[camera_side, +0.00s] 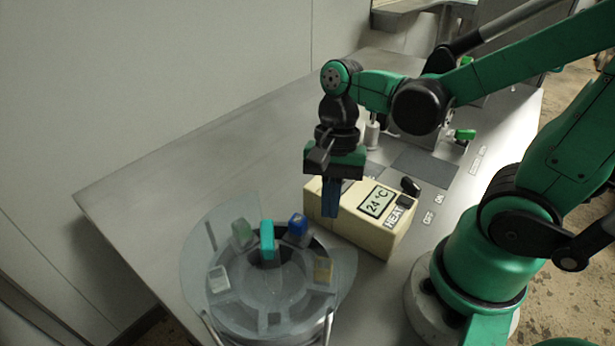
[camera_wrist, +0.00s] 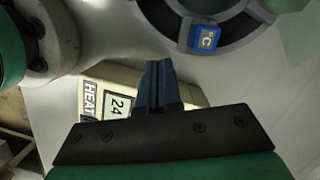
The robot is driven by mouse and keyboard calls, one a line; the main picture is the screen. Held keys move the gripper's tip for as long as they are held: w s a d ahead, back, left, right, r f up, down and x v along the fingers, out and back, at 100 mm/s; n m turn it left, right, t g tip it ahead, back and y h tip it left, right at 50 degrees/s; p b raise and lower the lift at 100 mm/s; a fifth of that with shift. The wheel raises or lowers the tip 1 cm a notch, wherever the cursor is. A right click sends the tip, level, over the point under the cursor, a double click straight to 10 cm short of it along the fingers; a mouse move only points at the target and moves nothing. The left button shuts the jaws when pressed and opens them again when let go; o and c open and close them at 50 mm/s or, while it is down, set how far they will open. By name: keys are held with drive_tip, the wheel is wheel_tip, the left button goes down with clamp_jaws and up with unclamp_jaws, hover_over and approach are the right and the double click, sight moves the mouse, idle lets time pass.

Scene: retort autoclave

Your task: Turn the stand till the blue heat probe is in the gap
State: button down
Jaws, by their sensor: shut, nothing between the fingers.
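The round stand (camera_side: 273,319) is at the lower middle of the side view, under a clear guard (camera_side: 205,240). The blue heat probe (camera_side: 298,228) stands at its back right, beside a teal block (camera_side: 267,240) to its left. The teal block shows bright and uncovered. I cannot tell exactly where the gap's edge lies by the blue probe. In the wrist view the blue probe (camera_wrist: 204,38), marked °C, sits on the dark ring (camera_wrist: 238,30). My gripper (camera_side: 331,212) is shut and empty, above the heater box and apart from the stand. Its blue fingers (camera_wrist: 158,66) point toward the ring.
The cream heater box (camera_side: 350,235) reads 24 °C and HEAT, with a black switch (camera_side: 410,187). It stands close to the stand's right. The bench (camera_side: 165,200) is clear at the left.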

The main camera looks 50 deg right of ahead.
sight(325, 258)
drive_tip(key=x, duration=0.4)
drive_tip(key=shift+s+a, duration=0.3)
drive_tip(key=shift+a, duration=0.3)
drive_tip(key=shift+s+a, duration=0.35)
drive_tip(key=shift+a, duration=0.2)
drive_tip(key=shift+s+a+r, duration=0.1)
drive_tip(key=shift+s+a, duration=0.2)
drive_tip(key=shift+a, duration=0.35)
drive_tip(key=shift+s+a, duration=0.5)
drive_tip(key=shift+a, duration=0.2)
